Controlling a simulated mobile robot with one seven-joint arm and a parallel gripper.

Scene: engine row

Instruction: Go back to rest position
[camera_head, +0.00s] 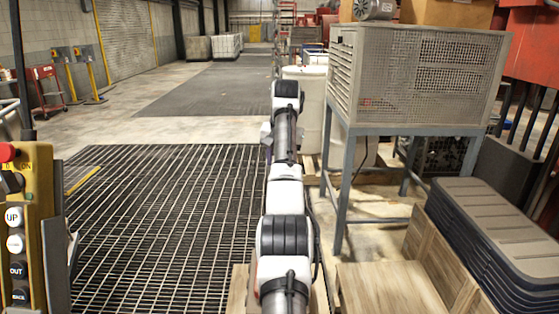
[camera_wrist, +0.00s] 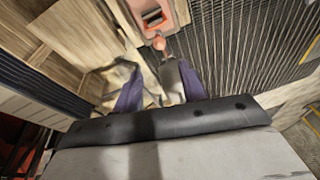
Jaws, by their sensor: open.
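My gripper (camera_wrist: 158,92) shows in the wrist view with its two purple fingers spread apart. No object is clearly held between them. An orange-red piece with a dark opening (camera_wrist: 153,17) and a rounded end lies beyond the fingertips; I cannot tell what it is. In the head view my white and black arm stretches straight forward along the middle, and its own links hide most of the gripper.
A slatted floor grate (camera_head: 165,225) lies left of my arm. A grey mesh-sided cabinet (camera_head: 420,75) on legs stands close on the right, with stacked dark trays (camera_head: 490,240) nearer. A yellow control box (camera_head: 40,215) with buttons is at left. Open floor (camera_head: 165,125) lies ahead left.

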